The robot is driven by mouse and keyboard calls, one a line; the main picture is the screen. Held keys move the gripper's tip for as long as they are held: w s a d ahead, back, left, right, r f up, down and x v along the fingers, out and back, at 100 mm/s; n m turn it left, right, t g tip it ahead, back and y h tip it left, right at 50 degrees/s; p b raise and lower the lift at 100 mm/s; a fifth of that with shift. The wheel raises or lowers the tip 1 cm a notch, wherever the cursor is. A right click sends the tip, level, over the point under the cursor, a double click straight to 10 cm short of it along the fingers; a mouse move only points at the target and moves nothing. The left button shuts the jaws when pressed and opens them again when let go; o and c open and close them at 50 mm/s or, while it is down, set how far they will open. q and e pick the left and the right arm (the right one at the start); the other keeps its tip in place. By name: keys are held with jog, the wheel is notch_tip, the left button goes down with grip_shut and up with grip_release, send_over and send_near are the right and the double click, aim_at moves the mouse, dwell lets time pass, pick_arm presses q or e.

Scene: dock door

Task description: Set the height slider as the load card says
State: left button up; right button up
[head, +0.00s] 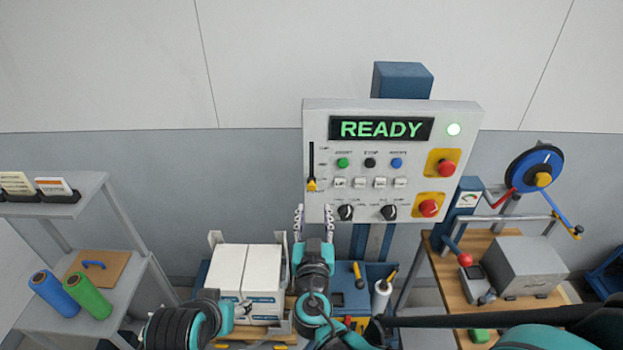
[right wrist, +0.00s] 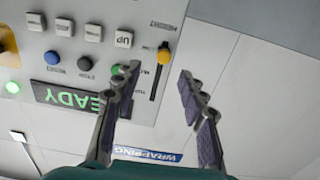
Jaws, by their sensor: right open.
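The height slider (head: 312,160) is a dark vertical slot at the left edge of the grey control panel (head: 470,115). Its yellow knob (head: 312,185) sits near the slot's lower end. My right gripper (head: 313,211) is open, just below the knob. In the right wrist view, which is upside down, the knob (right wrist: 163,47) lies just beyond the open fingertips (right wrist: 159,74), roughly in line with the gap. I cannot tell contact, but the jaws hold nothing. Cards (head: 53,186) stand on the left shelf; their text is too small to read.
The panel's display (head: 381,129) reads READY beside a lit green lamp (head: 453,130). Buttons, two black knobs and red stop buttons (head: 445,168) crowd the panel right of the slider. White boxes (head: 262,270) stand below. A bench (head: 465,322) with a machine is at right.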

aim_at(312, 188)
jog(key=w, duration=0.7)
jog(key=shift+w+a+r, duration=0.1)
jog(key=shift+w+a, duration=0.15)
jog(key=shift+w, duration=0.15)
grip_shut()
